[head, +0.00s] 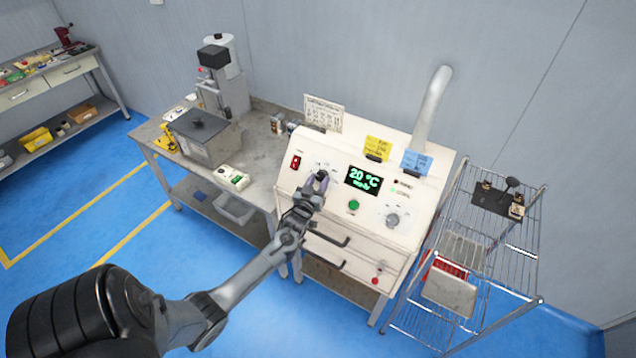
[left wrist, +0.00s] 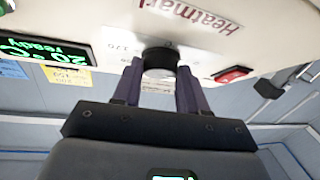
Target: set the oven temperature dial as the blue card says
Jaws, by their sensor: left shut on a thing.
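The oven (head: 292,207) is a white cabinet with a sloped front panel. My left gripper (head: 318,184) is at the dial left of the display, and its fingers hide most of that dial in the head view. In the left wrist view my left gripper (left wrist: 160,82) is shut on the black dial (left wrist: 160,58), one finger on each side. The display (head: 364,180) reads 20 °C in green and also shows in the left wrist view (left wrist: 45,50), with "ready". The blue card (head: 416,162) stands on the panel's top edge; its writing is too small to read. My right gripper is not in view.
A yellow card (head: 377,147) stands beside the blue one. The panel also has a red switch (head: 296,162), a green button (head: 354,205) and a second, grey dial (head: 393,219). Oven handles jut out below. A wire rack (head: 520,252) stands at right, a bench (head: 262,177) at left.

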